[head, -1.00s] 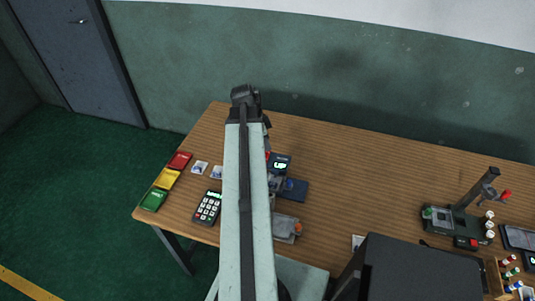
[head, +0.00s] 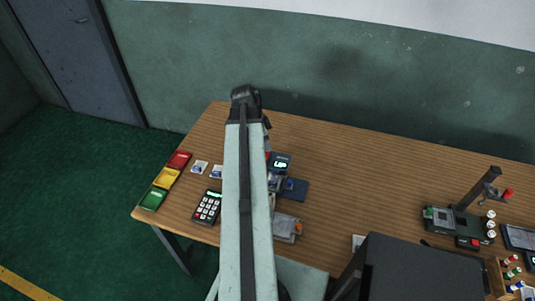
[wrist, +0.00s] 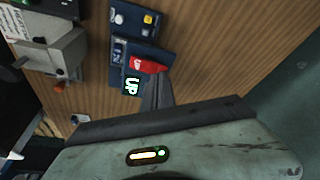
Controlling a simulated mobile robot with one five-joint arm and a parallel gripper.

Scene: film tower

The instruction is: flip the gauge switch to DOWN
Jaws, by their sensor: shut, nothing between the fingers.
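The gauge switch shows in the wrist view as a red lever (wrist: 148,64) on a dark blue unit, beside a small black display (wrist: 132,85) lit with "UP". The same display (head: 281,163) shows in the head view, right of my arm, and also reads "UP". My gripper (wrist: 156,80) is shut and empty, with its dark fingertips at the red lever's lower edge in the wrist view. I cannot tell whether they touch it. In the head view my arm hides the gripper and most of the lever.
A keypad device (head: 207,207) and red, yellow and green (head: 153,199) trays lie on the left of the wooden table. A grey box (head: 286,227) stands near the front edge. A lever device (head: 456,224) stands at right. The table's back middle is clear.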

